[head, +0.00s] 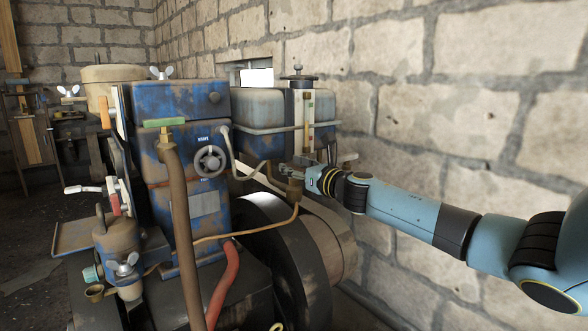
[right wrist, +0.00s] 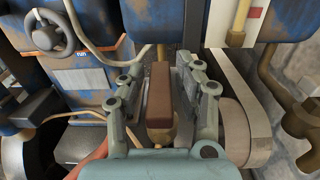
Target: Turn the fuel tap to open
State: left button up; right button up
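The fuel tap's reddish-brown lever (right wrist: 158,92) stands between the two fingers of my right gripper (right wrist: 162,88) in the right wrist view. The fingers are spread on either side of the lever, with narrow gaps; I cannot tell whether either touches it. In the head view my right gripper (head: 294,170) is just below the fuel tank (head: 260,108), at the brass tap body (head: 294,190), and hides the lever. A thin copper fuel pipe (head: 262,231) runs from below the tap to the left. My left gripper is not in view.
The blue engine block (head: 190,165) with a small handwheel (head: 210,161) stands left of the tap. A large flywheel or pulley with a belt (head: 325,235) lies below it. A stone wall (head: 450,85) stands close behind and to the right.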

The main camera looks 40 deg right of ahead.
jog(key=shift+o, duration=0.5)
jog(key=shift+r+m+h+p, duration=0.1)
jog(key=shift+m+h+p, duration=0.4)
jog(key=shift+h, duration=0.3)
jog(key=shift+a+m+g+h, duration=0.1)
jog(key=shift+m+g+h, duration=0.2)
jog(key=shift+m+h, duration=0.7)
jog(key=shift+h, duration=0.5)
jog(key=shift+f+m+g+h, duration=0.2)
jog(key=shift+m+g+h, duration=0.4)
jog(key=shift+m+h, duration=0.15)
jog(key=v, duration=1.1)
jog(key=s+f+m+g+b, duration=0.2)
jog(key=s+f+m+g, duration=0.1)
jog(key=f, duration=1)
jog(key=s+f+m+g+y+b, duration=0.1)
jog(key=s+f+m+g, duration=0.1)
jog(key=f, duration=1.2)
jog(key=shift+s+a+f+m+g+b, duration=0.35)
jog(key=shift+s+m, duration=0.4)
jog(key=shift+s, duration=0.4)
